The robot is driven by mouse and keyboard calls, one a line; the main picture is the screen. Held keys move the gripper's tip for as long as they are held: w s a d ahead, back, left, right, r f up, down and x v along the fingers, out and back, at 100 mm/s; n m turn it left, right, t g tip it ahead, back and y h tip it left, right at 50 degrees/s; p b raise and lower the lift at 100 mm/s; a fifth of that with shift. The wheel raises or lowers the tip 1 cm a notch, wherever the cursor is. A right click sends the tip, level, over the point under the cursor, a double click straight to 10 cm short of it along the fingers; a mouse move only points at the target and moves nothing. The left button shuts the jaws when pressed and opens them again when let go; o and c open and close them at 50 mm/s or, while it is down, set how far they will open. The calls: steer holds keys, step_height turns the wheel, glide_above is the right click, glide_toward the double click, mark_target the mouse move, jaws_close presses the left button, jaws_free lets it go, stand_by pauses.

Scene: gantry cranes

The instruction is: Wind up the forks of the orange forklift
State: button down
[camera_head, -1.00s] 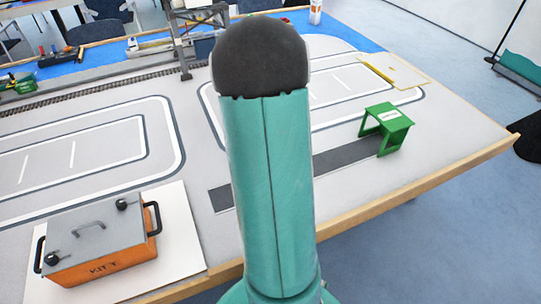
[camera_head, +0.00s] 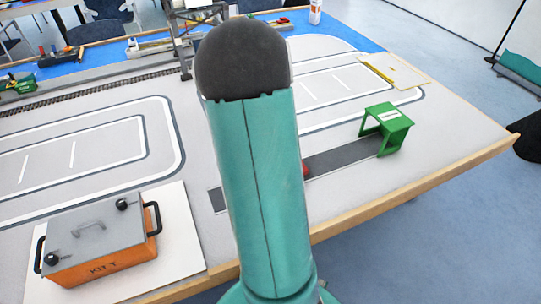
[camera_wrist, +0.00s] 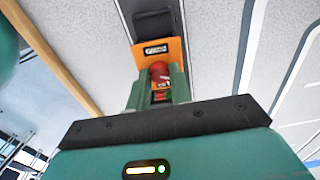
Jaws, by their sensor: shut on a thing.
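In the wrist view the orange forklift (camera_wrist: 176,46) shows as an orange body with a dark label, on the dark strip of the layout. A red knob (camera_wrist: 159,70) stands at its near side. My gripper (camera_wrist: 158,82) has its two green fingers closed on the red knob. The forks cannot be made out. In the head view my arm covers most of the forklift's place; only a small red part (camera_head: 305,169) shows at the arm's right edge, on the dark strip.
A green stand (camera_head: 387,122) straddles the dark strip (camera_head: 345,155) on the right. An orange box with a grey lid (camera_head: 98,240) sits on a white board at the left. A grey gantry (camera_head: 184,45) stands behind. The table's wooden edge (camera_head: 430,185) runs along the front.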

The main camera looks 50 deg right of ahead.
steer(key=c, duration=1.2)
jaws_free()
steer(key=shift+c, duration=0.2)
steer(key=shift+r, duration=0.1)
step_height(320, 180, up, 14)
steer(key=shift+f, duration=0.2)
